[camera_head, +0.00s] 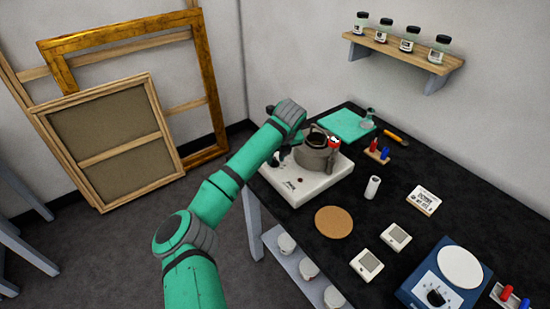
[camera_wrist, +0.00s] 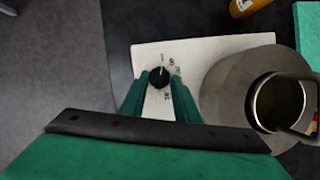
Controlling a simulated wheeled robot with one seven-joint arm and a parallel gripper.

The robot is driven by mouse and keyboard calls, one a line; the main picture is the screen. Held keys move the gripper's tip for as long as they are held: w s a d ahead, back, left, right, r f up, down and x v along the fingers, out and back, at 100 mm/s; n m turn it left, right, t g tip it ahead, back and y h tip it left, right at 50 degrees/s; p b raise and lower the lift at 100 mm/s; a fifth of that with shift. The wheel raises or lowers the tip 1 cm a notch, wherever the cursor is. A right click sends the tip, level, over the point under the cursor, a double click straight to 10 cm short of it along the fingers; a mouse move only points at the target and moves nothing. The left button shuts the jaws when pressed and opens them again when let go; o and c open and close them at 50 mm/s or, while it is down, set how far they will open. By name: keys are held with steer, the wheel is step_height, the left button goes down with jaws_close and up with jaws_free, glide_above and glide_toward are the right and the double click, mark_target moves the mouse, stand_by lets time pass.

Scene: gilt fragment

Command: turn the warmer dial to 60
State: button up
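The warmer (camera_head: 312,190) is a low white box on the black bench with a grey metal pot (camera_head: 314,158) on it. The pot also shows at the right of the wrist view (camera_wrist: 224,98). The small black dial (camera_wrist: 159,77) is on the warmer's white top, with a pale pointer line toward the top of the wrist view. Marks lie to its right and below, too small to read surely. My gripper (camera_wrist: 160,80) has its two green fingers apart, one on either side of the dial. Contact with the dial is unclear.
A blue device (camera_head: 422,284) with a white round plate and its own black dial stands at the front right. A green mat (camera_head: 340,124) is behind.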

steer(key=shift+w+f, duration=0.1)
steer(key=shift+f, duration=0.1)
jaws_close()
